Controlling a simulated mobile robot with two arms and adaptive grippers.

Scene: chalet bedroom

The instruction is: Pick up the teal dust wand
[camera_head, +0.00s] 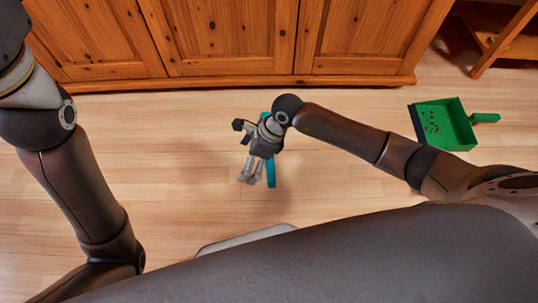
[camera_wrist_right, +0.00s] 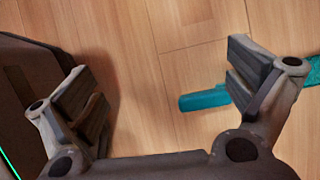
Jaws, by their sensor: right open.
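The teal dust wand (camera_head: 270,174) lies on the wooden floor in front of the cabinet, partly hidden behind my right gripper and wrist. My right gripper (camera_head: 250,181) is over the floor just left of the wand's near end. The teal wand (camera_wrist_right: 203,100) shows there beside and partly behind the right-hand finger, outside most of the gap. My left arm comes in at the left of the head view, but its gripper is not in view.
A green dustpan (camera_head: 443,124) with dark bits in it lies on the floor at the right. A wooden cabinet (camera_head: 230,40) stands along the back. Wooden furniture legs (camera_head: 505,40) show at the upper right. The floor left of the wand is clear.

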